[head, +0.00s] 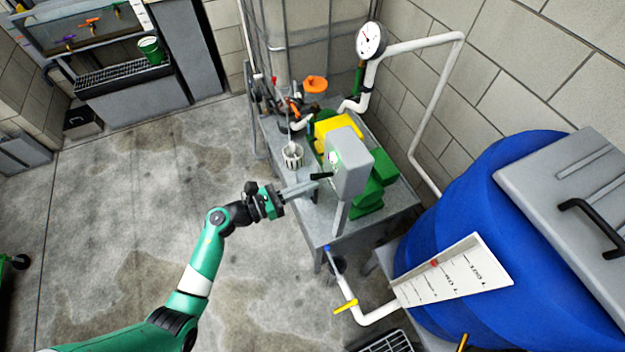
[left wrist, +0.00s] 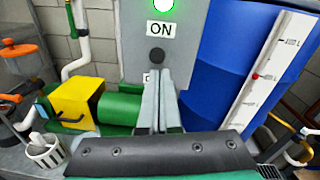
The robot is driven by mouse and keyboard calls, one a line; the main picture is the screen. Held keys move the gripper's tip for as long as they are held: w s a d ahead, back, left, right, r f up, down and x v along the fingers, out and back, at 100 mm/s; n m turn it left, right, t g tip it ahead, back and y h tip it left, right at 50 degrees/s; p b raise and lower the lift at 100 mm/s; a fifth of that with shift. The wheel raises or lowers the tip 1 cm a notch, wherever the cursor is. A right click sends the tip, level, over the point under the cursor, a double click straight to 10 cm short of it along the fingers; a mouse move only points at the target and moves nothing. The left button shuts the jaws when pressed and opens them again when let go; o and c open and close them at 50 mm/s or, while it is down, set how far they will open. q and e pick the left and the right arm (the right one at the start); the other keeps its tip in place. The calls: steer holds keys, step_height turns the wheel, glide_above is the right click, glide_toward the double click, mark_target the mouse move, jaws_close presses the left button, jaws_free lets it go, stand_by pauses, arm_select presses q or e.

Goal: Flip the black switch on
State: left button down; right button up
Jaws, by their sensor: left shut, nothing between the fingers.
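The grey switch box (head: 351,165) stands on a post at the front of the metal table. Its black switch (head: 321,176) sticks out to the left in the head view. In the left wrist view the black switch (left wrist: 156,56) shows end-on as a round knob just under the "ON" label (left wrist: 161,30), with a lit green light (left wrist: 164,4) above. A lower label is mostly hidden behind my fingers. My left gripper (head: 314,185) is shut and empty, its fingertips just below the switch; I cannot tell whether they touch it. My right gripper is not in view.
A green and yellow pump (head: 372,198) sits behind the box. A white basket (head: 292,156) stands on the table (head: 318,226) to its left. A blue tank (head: 440,235) with a white gauge board (head: 458,273) is at the right. Open concrete floor lies left.

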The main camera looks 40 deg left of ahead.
arm_select(q)
steer(key=s+a+f, duration=0.1)
steer(key=s, duration=0.4)
steer(key=s+a+f+b, duration=0.1)
steer(key=s+a, duration=0.1)
steer(key=s, duration=0.3)
steer(key=shift+s+a+f, duration=0.3)
steer(key=shift+s+f, duration=0.05)
steer(key=shift+s, duration=0.05)
